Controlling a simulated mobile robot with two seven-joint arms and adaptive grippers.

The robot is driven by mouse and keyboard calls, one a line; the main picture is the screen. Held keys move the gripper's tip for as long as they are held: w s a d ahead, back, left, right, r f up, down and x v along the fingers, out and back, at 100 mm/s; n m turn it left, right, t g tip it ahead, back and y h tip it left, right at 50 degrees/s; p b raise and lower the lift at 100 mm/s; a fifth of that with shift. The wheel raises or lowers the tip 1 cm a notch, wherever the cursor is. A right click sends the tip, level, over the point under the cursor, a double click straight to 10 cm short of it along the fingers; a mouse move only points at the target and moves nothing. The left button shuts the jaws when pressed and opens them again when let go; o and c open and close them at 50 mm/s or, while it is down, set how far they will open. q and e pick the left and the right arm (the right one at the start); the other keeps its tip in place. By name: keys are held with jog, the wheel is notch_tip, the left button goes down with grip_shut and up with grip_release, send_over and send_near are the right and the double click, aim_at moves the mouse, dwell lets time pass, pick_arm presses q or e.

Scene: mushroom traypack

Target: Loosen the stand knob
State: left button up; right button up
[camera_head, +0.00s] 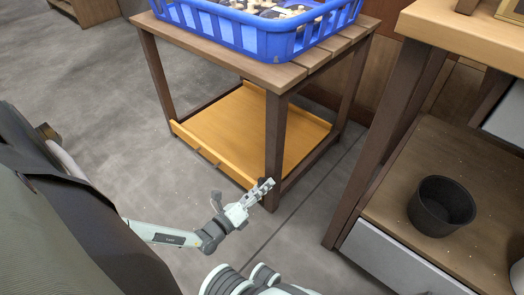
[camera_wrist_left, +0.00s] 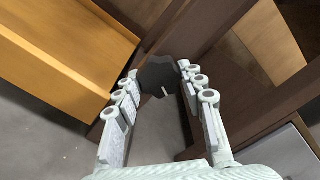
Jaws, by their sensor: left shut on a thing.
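The stand knob (camera_wrist_left: 158,75) is a dark, lobed knob with a small light mark, seen in the left wrist view. It sits at the dark wooden leg of the stand (camera_head: 276,150). My left gripper (camera_head: 268,186) is low at the front leg of the stand; in the left wrist view (camera_wrist_left: 160,82) its two fingers are on either side of the knob, shut on it. In the head view the knob is hidden behind the gripper. My right gripper is not in either view.
A blue crate (camera_head: 276,42) with mushrooms stands on the stand's top. An orange-brown lower shelf (camera_head: 240,125) lies beneath. At right, a wooden bench (camera_head: 425,165) carries a black pot (camera_head: 440,205) on its lower board. Grey floor is clear at left.

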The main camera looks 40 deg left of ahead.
pick_arm(q)
jog(key=n, duration=2.3)
jog(key=shift+r, duration=0.1)
jog(key=shift+n, duration=0.3)
jog(key=o, duration=1.2)
jog(key=shift+c, duration=0.2)
jog(key=s+a, duration=0.1)
jog(key=s, duration=1.1)
